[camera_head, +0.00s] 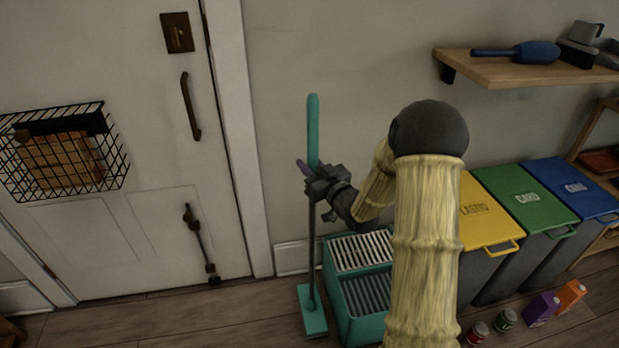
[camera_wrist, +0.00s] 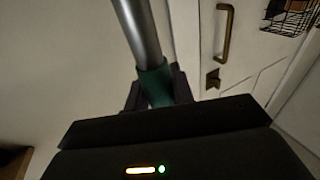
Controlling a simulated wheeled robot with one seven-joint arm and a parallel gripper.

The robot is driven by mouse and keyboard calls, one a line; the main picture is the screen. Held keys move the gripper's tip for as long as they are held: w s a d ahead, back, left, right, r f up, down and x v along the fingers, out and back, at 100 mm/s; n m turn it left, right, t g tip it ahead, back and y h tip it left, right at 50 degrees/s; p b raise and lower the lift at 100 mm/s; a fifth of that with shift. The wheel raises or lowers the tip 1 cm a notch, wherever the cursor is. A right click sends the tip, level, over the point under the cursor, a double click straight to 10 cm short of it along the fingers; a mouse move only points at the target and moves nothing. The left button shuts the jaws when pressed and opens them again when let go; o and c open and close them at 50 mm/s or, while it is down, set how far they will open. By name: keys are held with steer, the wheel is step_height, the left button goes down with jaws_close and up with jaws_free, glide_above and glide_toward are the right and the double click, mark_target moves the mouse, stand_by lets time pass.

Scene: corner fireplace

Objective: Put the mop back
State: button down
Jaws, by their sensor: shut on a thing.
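The mop stands nearly upright in the head view, with a teal upper handle (camera_head: 313,125), a grey pole and a flat teal head (camera_head: 313,312) at floor level. My gripper (camera_head: 314,182) is shut on the mop's handle near the lower end of its teal part. The wrist view shows the grey pole (camera_wrist: 139,30) and a green section (camera_wrist: 155,85) between my fingers (camera_wrist: 155,95). A teal bucket (camera_head: 337,292) with grey slatted grids stands just right of the mop head. I cannot tell whether the head touches the floor.
A white door (camera_head: 120,215) with a wire basket (camera_head: 65,152) is on the left. Yellow, green (camera_head: 527,197) and blue bins stand on the right, with cans and cartons (camera_head: 543,309) on the floor before them. A wooden shelf (camera_head: 500,70) hangs above. My arm covers part of the bucket area.

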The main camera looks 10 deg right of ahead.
steer(key=shift+a+f+b, duration=0.1)
steer(key=shift+f+b, duration=0.45)
steer(key=shift+f, duration=1.25)
steer(key=shift+f, duration=0.15)
steer(key=c, duration=1.2)
jaws_free()
steer(key=v, duration=1.2)
steer(key=shift+p, duration=0.4)
